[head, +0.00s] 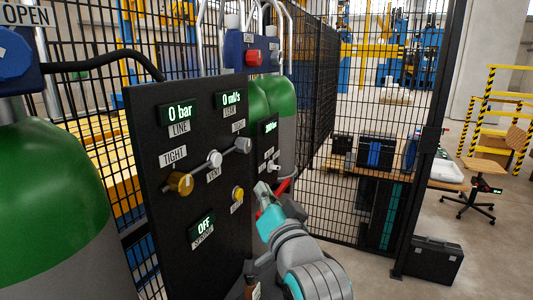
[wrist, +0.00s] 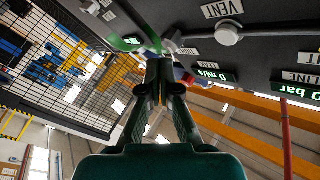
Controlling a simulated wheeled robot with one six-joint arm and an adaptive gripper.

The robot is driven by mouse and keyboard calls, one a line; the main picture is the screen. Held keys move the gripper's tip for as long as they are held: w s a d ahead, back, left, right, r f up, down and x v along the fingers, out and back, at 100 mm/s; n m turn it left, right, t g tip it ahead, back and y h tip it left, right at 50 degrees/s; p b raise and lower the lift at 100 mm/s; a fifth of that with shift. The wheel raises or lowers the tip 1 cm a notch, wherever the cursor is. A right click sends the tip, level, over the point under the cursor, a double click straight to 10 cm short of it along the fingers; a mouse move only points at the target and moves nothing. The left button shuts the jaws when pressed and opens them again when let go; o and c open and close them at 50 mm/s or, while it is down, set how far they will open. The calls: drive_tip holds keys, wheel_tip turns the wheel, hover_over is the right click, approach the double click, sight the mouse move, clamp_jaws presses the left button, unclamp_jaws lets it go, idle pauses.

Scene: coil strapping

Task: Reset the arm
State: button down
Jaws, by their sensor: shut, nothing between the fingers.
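My gripper (head: 262,190) is in front of the right edge of the black control panel (head: 155,130) in the head view. My grey and teal arm rises to it from the bottom. In the wrist view the two fingers of my gripper (wrist: 160,66) come together at their tips, with nothing seen between them. The panel's VENT knob (wrist: 228,34) is to the upper right of the fingers there. I cannot tell whether the fingertips touch anything behind them.
The panel carries a 0 bar display (head: 180,113), an OFF display (head: 202,229) and a brass knob (head: 180,183). A green cylinder (head: 50,190) stands at left. Black mesh fence (head: 350,190) stands behind my arm.

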drive_tip(key=s+d+f+h, duration=0.1)
drive_tip(key=s+d+f, duration=0.4)
drive_tip(key=f, duration=0.5)
drive_tip(key=s+d+f+g+h, duration=0.15)
drive_tip(key=s+d+f, duration=0.35)
drive_tip(key=f, duration=0.5)
drive_tip(key=s+d+f+t+h, duration=0.15)
drive_tip(key=s+d+f, duration=0.35)
drive_tip(key=f, duration=0.5)
drive_tip(key=s+d+f+n+g+h, duration=0.15)
drive_tip(key=s+f, duration=0.25)
drive_tip(key=s, duration=0.4)
drive_tip(key=s+d+f+h, duration=0.1)
drive_tip(key=s+d+f, duration=0.2)
drive_tip(key=s, duration=0.5)
drive_tip(key=s+d, duration=0.1)
drive_tip(key=s, duration=0.7)
drive_tip(key=s+d+g+h, duration=0.1)
drive_tip(key=s+d, duration=0.1)
drive_tip(key=s, duration=0.7)
drive_tip(key=shift+s+d+r+n, duration=0.25)
drive_tip(key=shift+d+r+n, duration=0.05)
drive_tip(key=shift+r+n, duration=0.15)
drive_tip(key=shift+g, duration=0.25)
